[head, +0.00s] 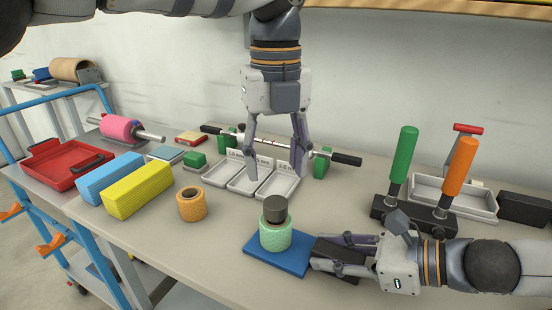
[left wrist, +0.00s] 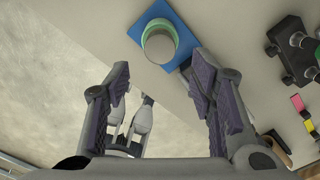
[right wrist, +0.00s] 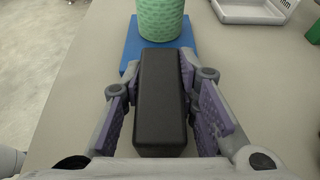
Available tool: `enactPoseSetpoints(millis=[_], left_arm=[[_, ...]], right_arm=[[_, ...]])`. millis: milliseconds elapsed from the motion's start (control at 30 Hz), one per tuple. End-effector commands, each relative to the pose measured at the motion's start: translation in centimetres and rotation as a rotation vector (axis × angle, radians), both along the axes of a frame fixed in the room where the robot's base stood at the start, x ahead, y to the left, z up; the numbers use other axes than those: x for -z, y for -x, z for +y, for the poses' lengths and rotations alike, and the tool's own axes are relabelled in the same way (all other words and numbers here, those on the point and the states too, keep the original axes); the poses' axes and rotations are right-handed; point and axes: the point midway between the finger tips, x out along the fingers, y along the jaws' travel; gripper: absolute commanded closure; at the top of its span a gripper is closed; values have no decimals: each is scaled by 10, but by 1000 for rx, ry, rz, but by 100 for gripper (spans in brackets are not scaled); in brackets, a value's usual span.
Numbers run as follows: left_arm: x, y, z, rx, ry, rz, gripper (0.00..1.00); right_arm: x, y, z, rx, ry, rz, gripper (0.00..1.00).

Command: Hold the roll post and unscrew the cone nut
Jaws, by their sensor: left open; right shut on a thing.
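The roll post stands on a blue base plate (head: 262,255) near the table's front edge, with a green patterned roll (head: 275,236) upright around it. A dark cone nut (head: 275,208) sits on top of the roll; the left wrist view shows it from above (left wrist: 159,47), over the blue plate. My left gripper (head: 275,177) is open and empty, pointing down, above and apart from the nut. My right gripper (head: 326,254) is shut on a black block (right wrist: 162,100) at the plate's edge. The post inside the roll is hidden.
White trays (head: 247,180) and a rod on green supports (head: 321,166) lie behind. An orange roll (head: 191,204) and yellow block (head: 138,190) stand left. A black stand with green (head: 404,155) and orange (head: 460,165) handles stands right. Bare table lies left of the blue plate.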

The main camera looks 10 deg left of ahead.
Motion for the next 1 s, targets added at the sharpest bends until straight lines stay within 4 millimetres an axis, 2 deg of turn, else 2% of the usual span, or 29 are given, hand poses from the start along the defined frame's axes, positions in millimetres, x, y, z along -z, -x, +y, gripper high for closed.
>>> enactPoseSetpoints(millis=[100,233,633,800,1000], left_arm=[[0,0,0,233,0,0,50],[2,0,0,354,-1,1,50],[70,0,0,372,0,1,50],[80,0,0,369,1,0,50],[80,0,0,369,1,-1,50]], right_arm=[[0,0,0,0,1,0,100],[0,0,0,0,1,0,100],[0,0,0,0,1,0,100],[0,0,0,0,1,0,100],[0,0,0,0,1,0,100]])
